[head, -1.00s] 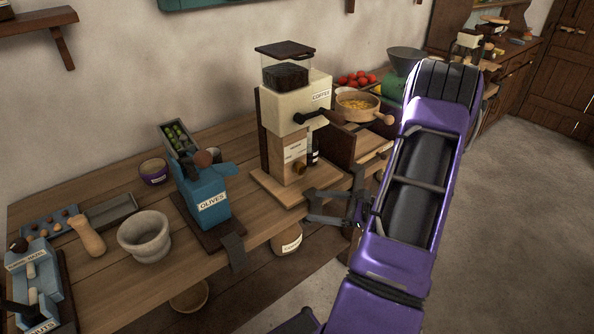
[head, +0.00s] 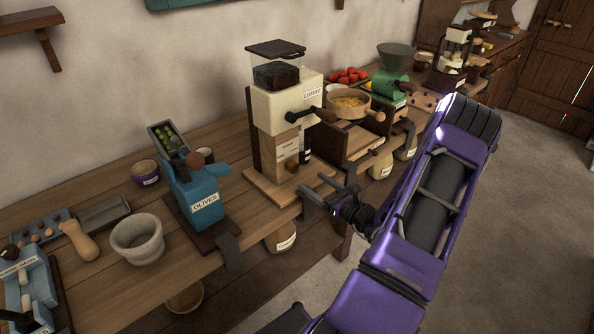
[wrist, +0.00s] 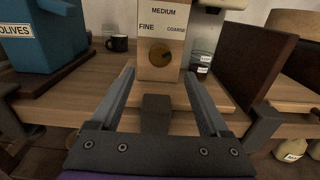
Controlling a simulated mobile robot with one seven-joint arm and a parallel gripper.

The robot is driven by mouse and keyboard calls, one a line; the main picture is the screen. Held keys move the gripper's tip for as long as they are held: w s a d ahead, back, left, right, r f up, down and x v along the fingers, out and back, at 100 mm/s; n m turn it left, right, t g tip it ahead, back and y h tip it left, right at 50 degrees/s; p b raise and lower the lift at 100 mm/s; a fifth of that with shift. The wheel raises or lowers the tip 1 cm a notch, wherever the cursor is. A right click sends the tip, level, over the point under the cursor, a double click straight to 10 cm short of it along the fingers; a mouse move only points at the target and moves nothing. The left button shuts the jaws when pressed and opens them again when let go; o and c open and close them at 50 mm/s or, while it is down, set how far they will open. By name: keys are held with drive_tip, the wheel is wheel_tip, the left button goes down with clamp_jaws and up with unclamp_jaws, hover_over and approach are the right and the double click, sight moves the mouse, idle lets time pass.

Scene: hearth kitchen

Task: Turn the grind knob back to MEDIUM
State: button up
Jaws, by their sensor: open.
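The coffee grinder (head: 286,108) is a cream and wood machine standing on the table. Its round brass grind knob (wrist: 160,55) is on the front panel, under the word MEDIUM, with FINE to the left and COARSE to the right. The knob also shows small in the head view (head: 291,167). I cannot read its pointer direction surely. My gripper (wrist: 158,75) is open and empty, in front of the knob and apart from it, its fingers pointing at the panel to either side of the knob. It also shows in the head view (head: 311,185).
A blue olives press (head: 197,188) stands left of the grinder, with a stone mortar (head: 138,238) beyond it. A wooden bowl (head: 351,105) on a box mill is to the right. A dark jar (wrist: 200,65) stands right of the knob panel. The grinder's crank sticks out above.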

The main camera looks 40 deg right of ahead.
sight(295, 170)
drive_tip(key=w, duration=0.8)
drive_tip(key=shift+w+a, duration=0.1)
drive_tip(key=shift+a, duration=0.25)
clamp_jaws()
